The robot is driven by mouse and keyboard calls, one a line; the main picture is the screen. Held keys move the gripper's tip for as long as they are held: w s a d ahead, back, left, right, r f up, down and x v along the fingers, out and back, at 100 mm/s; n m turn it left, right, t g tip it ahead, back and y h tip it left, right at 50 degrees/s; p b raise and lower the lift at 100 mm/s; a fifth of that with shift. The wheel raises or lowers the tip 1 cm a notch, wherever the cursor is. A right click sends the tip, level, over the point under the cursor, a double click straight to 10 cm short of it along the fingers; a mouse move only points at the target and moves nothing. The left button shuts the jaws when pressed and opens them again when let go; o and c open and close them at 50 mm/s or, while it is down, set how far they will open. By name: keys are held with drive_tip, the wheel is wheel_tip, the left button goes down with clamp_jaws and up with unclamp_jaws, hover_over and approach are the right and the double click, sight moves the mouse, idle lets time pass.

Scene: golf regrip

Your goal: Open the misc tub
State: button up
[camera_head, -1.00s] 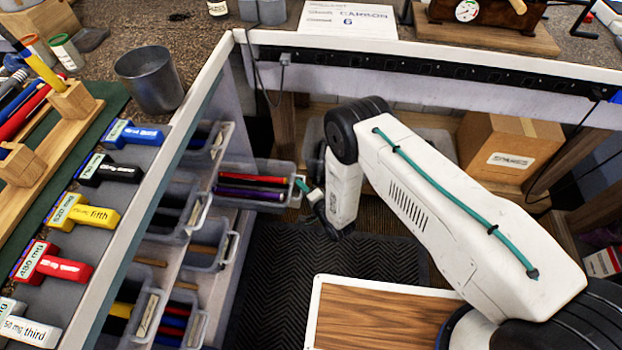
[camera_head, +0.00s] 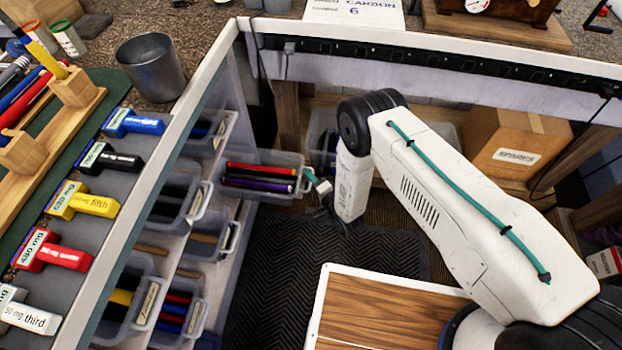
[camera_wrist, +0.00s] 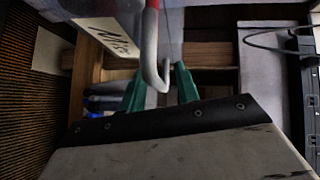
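The misc tub (camera_head: 262,196) is a clear grey bin standing out from the shelf unit, with red, black and purple rods in it. In the wrist view its label (camera_wrist: 103,36), which seems to read "Misc", shows at the upper left. The tub's grey handle (camera_wrist: 151,62) hangs between the two green fingers of my gripper (camera_wrist: 159,78). The fingers stand apart, with a visible gap on the right of the handle. In the head view my gripper (camera_head: 318,184) is at the tub's front end, small and partly hidden by my wrist.
Other tubs (camera_head: 207,248) sit in the shelf unit below and beside it. A cardboard box (camera_head: 517,140) stands at the back right. Dark ribbed matting (camera_head: 300,250) covers the clear floor in front. The bench edge (camera_head: 185,120) runs along the left, above the tubs.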

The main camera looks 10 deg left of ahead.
drive_tip(key=v, duration=0.7)
drive_tip(key=shift+s+d, duration=0.25)
drive_tip(key=shift+d, duration=0.05)
